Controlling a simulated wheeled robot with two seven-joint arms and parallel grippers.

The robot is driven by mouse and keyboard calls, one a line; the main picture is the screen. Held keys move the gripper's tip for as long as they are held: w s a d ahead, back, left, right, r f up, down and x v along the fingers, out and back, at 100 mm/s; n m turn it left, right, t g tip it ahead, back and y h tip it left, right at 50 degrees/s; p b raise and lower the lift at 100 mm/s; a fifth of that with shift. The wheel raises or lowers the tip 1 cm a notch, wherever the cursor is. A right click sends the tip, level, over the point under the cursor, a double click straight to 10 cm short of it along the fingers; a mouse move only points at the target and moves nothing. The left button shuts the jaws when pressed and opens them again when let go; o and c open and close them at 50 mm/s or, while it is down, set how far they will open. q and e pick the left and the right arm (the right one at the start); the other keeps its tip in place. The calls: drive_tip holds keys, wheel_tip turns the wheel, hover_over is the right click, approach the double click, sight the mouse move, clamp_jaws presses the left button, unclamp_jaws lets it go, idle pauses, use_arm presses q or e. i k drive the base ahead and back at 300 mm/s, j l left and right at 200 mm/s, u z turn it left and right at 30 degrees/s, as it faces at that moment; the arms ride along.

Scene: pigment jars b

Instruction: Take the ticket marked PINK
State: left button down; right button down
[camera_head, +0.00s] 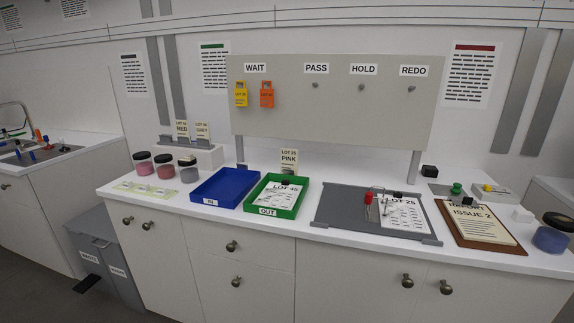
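The ticket marked PINK (289,160) is a pale cream card with dark print. It stands upright on the counter just behind the green OUT tray (291,214), below the board's lower edge. Its base is partly hidden by the tray's back rim. Neither my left gripper nor my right gripper shows in the head view.
A blue tray (224,187) lies left of the green one. A hook board (290,115) rises behind. A grey mat (335,210) lies right.

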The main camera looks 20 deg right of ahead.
sight(289, 157)
drive_tip(key=i+l+u, duration=0.65)
drive_tip(key=i+l, duration=0.1)
drive_tip(key=l, duration=0.05)
